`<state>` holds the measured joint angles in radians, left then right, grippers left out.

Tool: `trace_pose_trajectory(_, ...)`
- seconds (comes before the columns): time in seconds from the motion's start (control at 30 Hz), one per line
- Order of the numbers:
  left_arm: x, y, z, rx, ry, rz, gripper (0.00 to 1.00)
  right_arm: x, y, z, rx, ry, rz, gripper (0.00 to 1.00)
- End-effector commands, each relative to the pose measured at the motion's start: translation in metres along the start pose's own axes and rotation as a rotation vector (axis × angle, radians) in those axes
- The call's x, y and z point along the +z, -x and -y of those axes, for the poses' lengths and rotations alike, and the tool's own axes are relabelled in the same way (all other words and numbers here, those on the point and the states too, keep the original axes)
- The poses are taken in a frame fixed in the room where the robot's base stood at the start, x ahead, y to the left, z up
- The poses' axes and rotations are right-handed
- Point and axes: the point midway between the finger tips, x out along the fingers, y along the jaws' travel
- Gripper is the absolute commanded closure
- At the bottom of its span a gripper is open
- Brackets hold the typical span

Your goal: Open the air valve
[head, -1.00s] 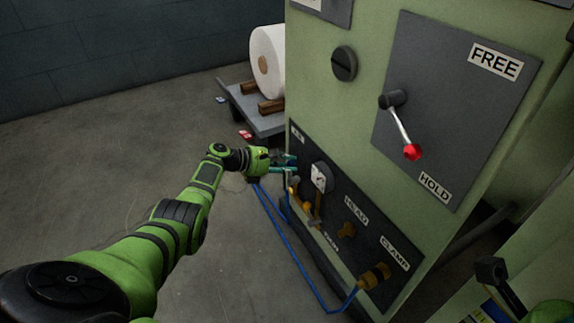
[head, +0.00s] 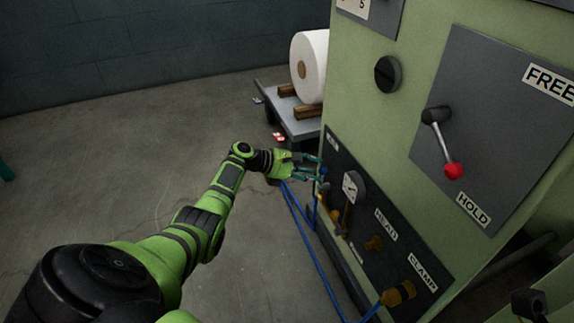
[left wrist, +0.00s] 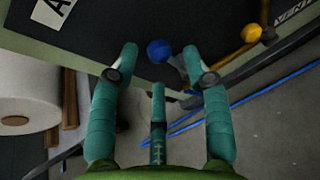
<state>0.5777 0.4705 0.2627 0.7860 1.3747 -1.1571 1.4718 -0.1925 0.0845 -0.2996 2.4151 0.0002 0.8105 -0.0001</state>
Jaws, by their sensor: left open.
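The air valve shows as a blue ball knob (left wrist: 158,50) on a grey stem at the dark lower panel (head: 390,235). The knob is a small blue spot (head: 323,170) at the fingertips in the head view. I cannot tell whether a finger touches it. The valve's base is partly hidden by the fingers in the head view. My right gripper is not recognisable in view.
A gauge (head: 353,187) and yellow fittings (head: 398,293) sit along the panel. Blue hoses (head: 310,245) hang below. A white roll (head: 310,65) rests on a low cart behind. The left floor is clear.

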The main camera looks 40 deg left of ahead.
Motion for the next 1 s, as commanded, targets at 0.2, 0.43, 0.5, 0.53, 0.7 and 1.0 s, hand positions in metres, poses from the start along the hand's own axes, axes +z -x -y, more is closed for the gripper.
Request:
trace_pose_trajectory(0.2, -0.002, 0.049, 0.0, 0.002, -0.003, -0.006, 0.52, 0.0, 0.0, 0.0, -0.001, 0.0, 0.001, 1.0)
trace_pose_trajectory(0.43, -0.002, 0.084, -0.001, 0.002, 0.002, -0.005, 0.52, 0.0, 0.0, 0.0, -0.001, 0.0, 0.001, 1.0)
trace_pose_trajectory(0.5, -0.002, 0.089, -0.001, 0.002, 0.001, -0.004, 0.52, 0.0, 0.0, 0.0, -0.001, 0.0, 0.001, 1.0)
trace_pose_trajectory(0.53, -0.001, 0.09, -0.001, 0.002, 0.001, -0.004, 0.52, 0.0, 0.0, 0.0, -0.001, 0.0, 0.001, 1.0)
trace_pose_trajectory(0.7, -0.001, 0.093, -0.001, 0.002, 0.001, -0.003, 0.52, 0.0, 0.0, 0.0, -0.001, 0.0, 0.001, 1.0)
trace_pose_trajectory(1.0, -0.001, 0.093, -0.001, 0.002, 0.001, -0.003, 0.52, 0.0, 0.0, 0.0, -0.001, -0.001, 0.001, 1.0)
